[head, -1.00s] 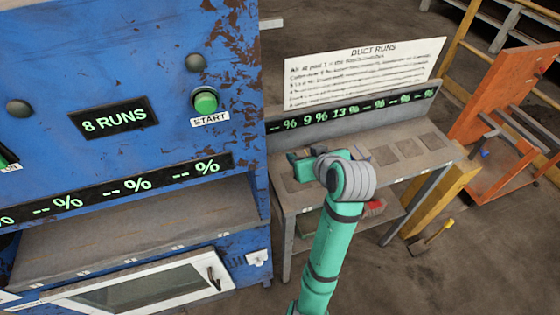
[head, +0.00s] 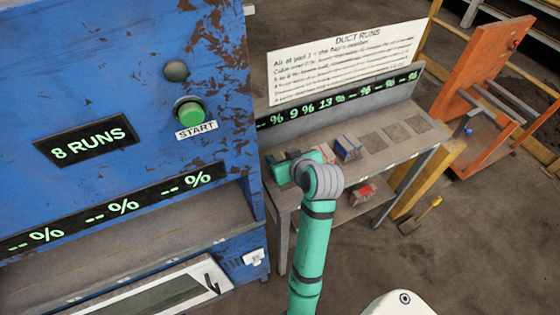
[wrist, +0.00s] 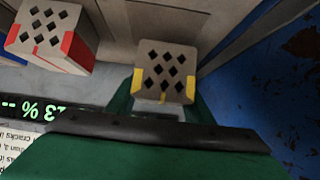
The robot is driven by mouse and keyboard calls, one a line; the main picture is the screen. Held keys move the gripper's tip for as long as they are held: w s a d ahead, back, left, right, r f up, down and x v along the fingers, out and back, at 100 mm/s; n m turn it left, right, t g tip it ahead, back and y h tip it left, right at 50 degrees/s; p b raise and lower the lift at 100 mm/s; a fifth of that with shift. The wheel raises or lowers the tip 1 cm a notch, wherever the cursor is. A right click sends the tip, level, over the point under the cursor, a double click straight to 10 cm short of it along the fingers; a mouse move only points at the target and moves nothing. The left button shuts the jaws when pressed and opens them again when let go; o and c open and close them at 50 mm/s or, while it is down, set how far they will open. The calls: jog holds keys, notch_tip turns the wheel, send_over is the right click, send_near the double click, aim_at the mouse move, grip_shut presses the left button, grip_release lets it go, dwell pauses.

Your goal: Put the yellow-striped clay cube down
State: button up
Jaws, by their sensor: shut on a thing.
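The yellow-striped clay cube (wrist: 164,70) is grey with a grid of dark diamond holes and yellow marks at its corners. In the wrist view it sits between the fingers of my green gripper (wrist: 163,92), which is shut on it. In the head view my gripper (head: 284,168) is over the left end of the grey bench (head: 318,190), and the arm hides the cube. I cannot tell whether the cube touches the bench top.
A red-striped cube (wrist: 50,36) stands apart to the left in the wrist view. A blue-marked cube (head: 348,149) stands on the bench; dark square pads (head: 398,133) to its right are bare. A red object (head: 362,192) lies on the lower shelf. The blue machine (head: 130,60) stands left.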

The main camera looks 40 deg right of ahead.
jog(key=shift+s+d+f, duration=0.1)
jog(key=shift+s+f, duration=0.05)
jog(key=shift+f, duration=1.05)
jog(key=shift+f, duration=0.1)
jog(key=o, duration=1)
jog(key=shift+o, duration=0.2)
jog(key=v, duration=1.2)
